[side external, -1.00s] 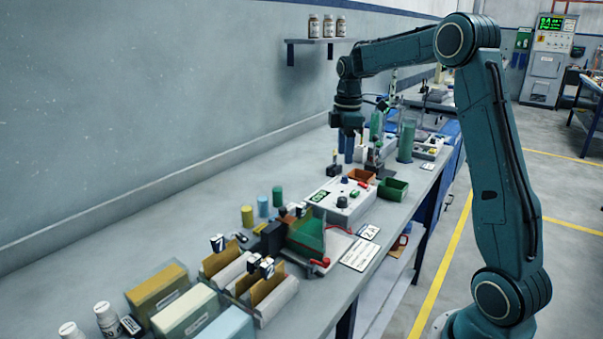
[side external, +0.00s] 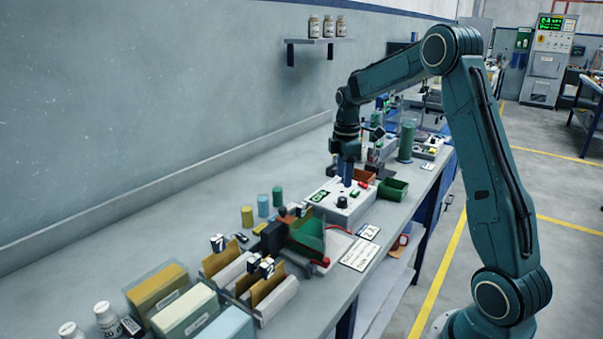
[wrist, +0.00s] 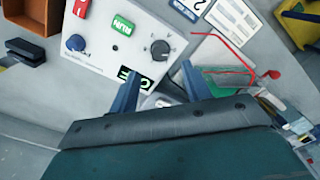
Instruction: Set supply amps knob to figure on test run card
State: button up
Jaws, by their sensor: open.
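The supply (side external: 330,213) is a pale box on the bench with a small green-lit display (side external: 319,197). It also shows in the wrist view (wrist: 105,62), with a black pointer knob (wrist: 160,48) beside scale marks and a blue knob (wrist: 76,43) to its left. I cannot read which knob is for amps. A white card reading "2A" (side external: 368,232) lies in front of the supply, beside a larger printed card (side external: 358,254) whose text is too small to read. My gripper (side external: 346,180) is open and empty above the supply; its fingers (wrist: 160,88) reach over the display edge.
On the supply are a green RUN button (wrist: 123,25) and a red button (wrist: 82,7). A green bin (side external: 393,190) and a brown bin (side external: 361,176) stand behind it. A red lead (wrist: 232,38) and racks with tan plates (side external: 268,285) are nearby.

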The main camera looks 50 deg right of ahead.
aim_at(343, 198)
notch_tip(343, 198, down, 7)
jog(key=shift+f, duration=0.15)
dwell(0.4)
jog(key=c, duration=1)
